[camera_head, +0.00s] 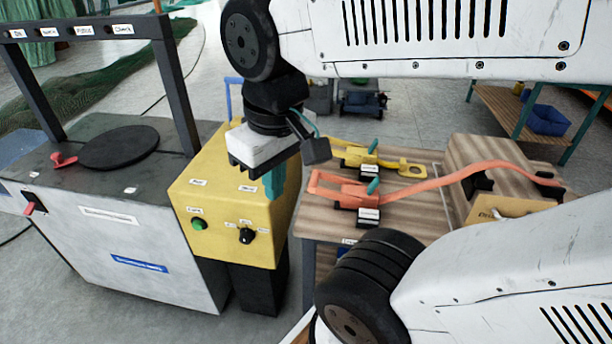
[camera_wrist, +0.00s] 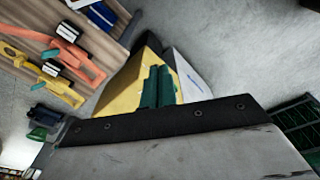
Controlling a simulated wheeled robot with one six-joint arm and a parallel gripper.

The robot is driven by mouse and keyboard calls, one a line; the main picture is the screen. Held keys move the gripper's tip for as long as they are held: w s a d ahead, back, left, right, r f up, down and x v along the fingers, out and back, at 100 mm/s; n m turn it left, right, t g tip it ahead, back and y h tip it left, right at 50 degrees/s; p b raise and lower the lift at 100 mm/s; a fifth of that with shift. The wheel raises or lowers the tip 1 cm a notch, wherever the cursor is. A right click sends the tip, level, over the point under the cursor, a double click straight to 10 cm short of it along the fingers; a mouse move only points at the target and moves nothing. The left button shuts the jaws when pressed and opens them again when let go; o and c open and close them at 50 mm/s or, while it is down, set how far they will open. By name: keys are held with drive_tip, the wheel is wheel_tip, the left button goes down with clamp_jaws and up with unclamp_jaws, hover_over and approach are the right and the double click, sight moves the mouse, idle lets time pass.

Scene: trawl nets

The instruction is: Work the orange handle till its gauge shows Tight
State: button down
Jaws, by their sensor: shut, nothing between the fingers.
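An orange ratchet-like handle (camera_head: 335,187) with an orange strap (camera_head: 450,180) lies on the wood-topped table. It also shows in the wrist view (camera_wrist: 75,58). A small black block with a white label (camera_head: 368,215) stands at its front; its lettering is too small to read, and I cannot tell whether it is the gauge. My gripper (camera_head: 274,184) hangs in front of the yellow box, left of the orange handle and apart from it. Its teal fingers (camera_wrist: 158,88) are together in the wrist view and hold nothing.
A similar yellow handle (camera_head: 375,160) lies behind the orange one. The yellow control box (camera_head: 235,205) with a green button and black knob stands left of the table (camera_head: 415,222). A grey machine (camera_head: 110,240) with a dark frame stands further left. A wooden block (camera_head: 490,152) sits right on the table.

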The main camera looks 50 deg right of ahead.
drive_tip(key=w+d+f+n+g+h, duration=0.2)
drive_tip(key=w+d+f+n+g, duration=0.15)
drive_tip(key=w+d, duration=0.8)
drive_tip(key=w+d+f+n+g+h, duration=0.1)
drive_tip(key=w+d+f+g, duration=0.3)
drive_tip(key=w+d+f, duration=0.7)
wheel_tip(320, 180, down, 2)
drive_tip(key=shift+w+d+f+n+h, duration=0.2)
drive_tip(key=shift+d+n+h, duration=0.1)
drive_tip(key=shift+d+n, duration=0.55)
drive_tip(key=shift+s+f, duration=0.1)
drive_tip(key=x, duration=0.9)
drive_tip(key=shift+s+f, duration=0.25)
drive_tip(key=shift+f, duration=0.05)
drive_tip(key=shift+r, duration=0.2)
